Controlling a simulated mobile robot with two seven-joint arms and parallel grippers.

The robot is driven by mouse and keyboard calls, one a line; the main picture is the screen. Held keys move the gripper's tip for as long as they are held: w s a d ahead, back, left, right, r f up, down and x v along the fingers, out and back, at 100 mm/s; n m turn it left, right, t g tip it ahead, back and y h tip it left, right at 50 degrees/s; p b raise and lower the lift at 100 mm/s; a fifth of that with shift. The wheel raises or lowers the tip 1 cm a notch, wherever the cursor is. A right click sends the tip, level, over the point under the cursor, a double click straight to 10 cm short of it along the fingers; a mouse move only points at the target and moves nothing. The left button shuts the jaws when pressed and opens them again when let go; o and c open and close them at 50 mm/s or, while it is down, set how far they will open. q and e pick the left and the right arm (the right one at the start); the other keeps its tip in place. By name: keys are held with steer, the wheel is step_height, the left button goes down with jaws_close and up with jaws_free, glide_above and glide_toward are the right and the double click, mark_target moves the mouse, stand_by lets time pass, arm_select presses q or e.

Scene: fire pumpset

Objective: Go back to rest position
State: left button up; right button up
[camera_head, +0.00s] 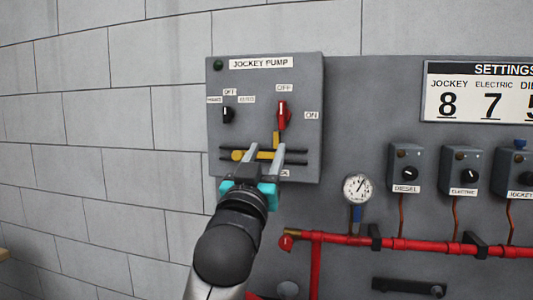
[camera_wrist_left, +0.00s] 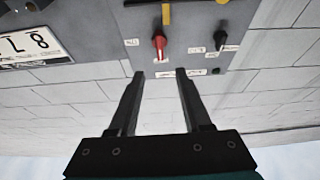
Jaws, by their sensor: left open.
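My left gripper (camera_head: 262,158) is in front of the lower part of the grey jockey pump box (camera_head: 250,105). Its two fingers are apart with nothing between them, as the left wrist view (camera_wrist_left: 159,75) also shows. In the head view the fingers overlap a yellow and dark latch bar (camera_head: 238,155) on the box; whether they touch it cannot be told. The red switch handle (camera_head: 283,115) sits above the fingertips, pointing up near the OFF label. It also shows in the left wrist view (camera_wrist_left: 159,42), apart from the fingers. My right gripper is not in view.
A grey panel carries a pressure gauge (camera_head: 357,188), small dial boxes (camera_head: 405,168) and a settings sign (camera_head: 480,92). A red pipe (camera_head: 400,244) runs along it to the right of my left arm. The block wall (camera_head: 100,140) at left is clear.

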arm_select(q)
steer(key=s+a+f+n+g+y, duration=0.1)
steer(key=s+a+f+g, duration=0.25)
steer(key=f, duration=0.95)
steer(key=s+a+f+g+y, duration=0.2)
steer(key=a+f+g, duration=0.2)
steer(key=f, duration=1)
steer(key=s+a+f+g, duration=0.2)
steer(key=s+f+g, duration=0.2)
steer(key=s+f, duration=0.45)
steer(key=s+a+f+m+g+y, duration=0.15)
steer(key=s+f+g, duration=0.35)
steer(key=s, duration=0.6)
steer(key=s+a+f+n+g, duration=0.1)
steer(key=s+a+f+g, duration=0.15)
steer(key=s+f, duration=0.6)
step_height(320, 180, down, 23)
steer(key=s+g+b, duration=0.1)
steer(key=s, duration=0.2)
steer(key=s+a+f+g, duration=0.1)
steer(key=s+a+f, duration=0.2)
steer(key=s+f, duration=1)
steer(key=shift+s+f+m+b, duration=0.4)
steer(key=shift+s+m+b, duration=0.05)
steer(key=shift+s, duration=0.45)
